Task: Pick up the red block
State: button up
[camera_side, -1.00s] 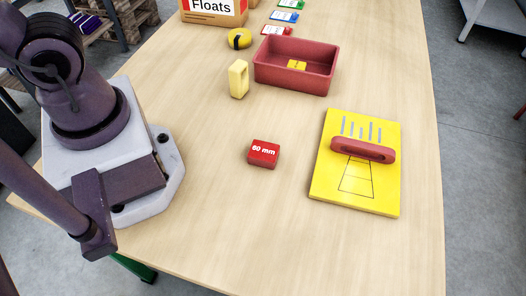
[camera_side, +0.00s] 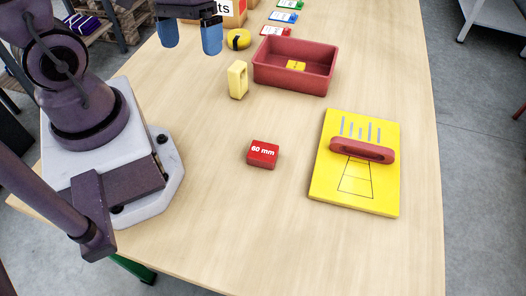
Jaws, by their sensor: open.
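The red block (camera_side: 263,154), marked "60 mm", lies flat on the table in the middle of the side view, fully visible. My gripper (camera_side: 190,37) is at the top of the view, up and to the left of the block and well apart from it. Its two blue fingers are spread, with nothing visible between them.
A red tray (camera_side: 262,75) holds a small yellow piece. A pale yellow block (camera_side: 238,80) stands beside it, with a yellow-black round float (camera_side: 239,39) behind. A yellow board (camera_side: 384,195) with a red handle lies right. Table around the red block is clear.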

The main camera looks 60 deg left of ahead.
aim_at(262, 150)
jog(key=f+n+t+h, duration=0.1)
jog(key=f+n+h, duration=0.2)
jog(key=f+n, duration=0.2)
jog(key=d+f+n+t+h, duration=0.1)
jog(key=f+n+h, duration=0.2)
jog(key=f+n, duration=0.2)
jog(key=d+f+n+t+h, duration=0.1)
jog(key=f+n+h, duration=0.3)
jog(key=f+n, duration=0.1)
jog(key=shift+s+d+f+t, duration=0.15)
jog(key=shift+s+f+t, duration=0.25)
jog(key=shift+w+a+f+n+t, duration=0.25)
jog(key=shift+w+n+t, duration=0.2)
jog(key=shift+w+t, duration=0.15)
jog(key=shift+w+a+f+n+t, duration=0.15)
jog(key=shift+w+f+n+t, duration=0.05)
jog(key=shift+w+n+t, duration=0.35)
jog(key=shift+w+y, duration=0.3)
jog(key=shift+w, duration=0.1)
jog(key=shift+t, duration=0.35)
jog(key=x, duration=1.2)
jog(key=shift+w+d+f, duration=0.1)
jog(key=shift+d, duration=0.25)
jog(key=shift+c, duration=0.2)
jog(key=c, duration=1.3)
